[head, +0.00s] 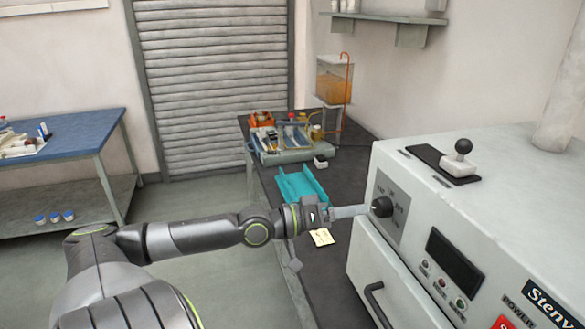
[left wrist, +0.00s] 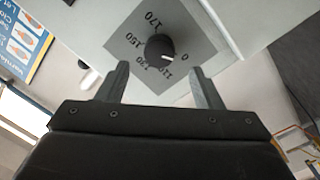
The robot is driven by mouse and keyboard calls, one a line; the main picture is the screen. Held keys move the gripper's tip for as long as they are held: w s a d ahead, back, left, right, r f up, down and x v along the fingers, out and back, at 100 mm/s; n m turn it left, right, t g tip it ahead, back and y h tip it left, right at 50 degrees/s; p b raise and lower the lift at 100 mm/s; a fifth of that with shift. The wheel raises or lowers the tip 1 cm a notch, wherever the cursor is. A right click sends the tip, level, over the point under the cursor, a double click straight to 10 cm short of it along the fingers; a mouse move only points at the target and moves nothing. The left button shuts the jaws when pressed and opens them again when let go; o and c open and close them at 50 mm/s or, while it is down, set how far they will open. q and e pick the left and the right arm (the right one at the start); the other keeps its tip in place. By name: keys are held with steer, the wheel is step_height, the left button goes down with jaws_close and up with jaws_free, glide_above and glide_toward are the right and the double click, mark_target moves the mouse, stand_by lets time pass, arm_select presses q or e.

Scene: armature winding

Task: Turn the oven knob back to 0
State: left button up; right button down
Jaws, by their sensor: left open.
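The black round oven knob (head: 381,207) sits on a grey dial plate on the left face of the white oven (head: 440,185). In the left wrist view the knob (left wrist: 160,50) is ringed by 0, 110, 130, 150 and 170. Its small white mark appears on the lower right side, toward 0 or 110; I cannot tell exactly. My left gripper (head: 350,211) is close in front of the knob. In the left wrist view its two fingers (left wrist: 159,72) are open and apart, one each side below the knob, with nothing between them. My right gripper is out of view.
The oven has a dark display (head: 454,262), a drawer or door handle (head: 377,303) below the knob, and a joystick (head: 460,160) on top. A blue table (head: 85,133) stands far left.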

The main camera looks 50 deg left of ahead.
arm_select(q)
steer(key=p+v, duration=0.4)
steer(key=v, duration=0.8)
steer(key=shift+d, duration=0.1)
stand_by(0.6)
